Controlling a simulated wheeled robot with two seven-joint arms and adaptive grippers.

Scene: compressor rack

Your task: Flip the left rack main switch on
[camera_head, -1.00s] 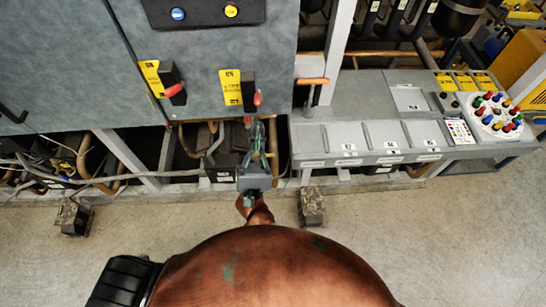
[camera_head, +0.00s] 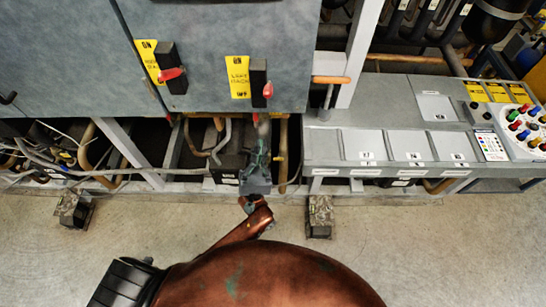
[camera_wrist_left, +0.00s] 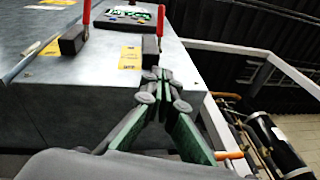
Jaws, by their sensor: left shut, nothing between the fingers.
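Two switches with black housings and red handles sit low on the grey cabinet front. The label (camera_head: 238,77) beside the right-hand switch (camera_head: 259,82) seems to read "LEFT RACK"; its red handle (camera_head: 268,90) is at the housing's right side. The other switch (camera_head: 170,72) is to its left, with its own yellow label. My left gripper (camera_head: 264,122) is shut and empty, just below the right-hand switch. In the left wrist view its fingertips (camera_wrist_left: 157,74) are close to that switch's black housing (camera_wrist_left: 151,48), and the red handle (camera_wrist_left: 160,20) stands beyond them. Contact is unclear. My right gripper is out of view.
A grey console (camera_head: 390,125) with lidded panels and coloured knobs (camera_head: 523,128) stands to the right. An orange-topped handle (camera_head: 331,80) and a pale post (camera_head: 360,50) are just right of the cabinet. Pipes and cables run below the cabinet.

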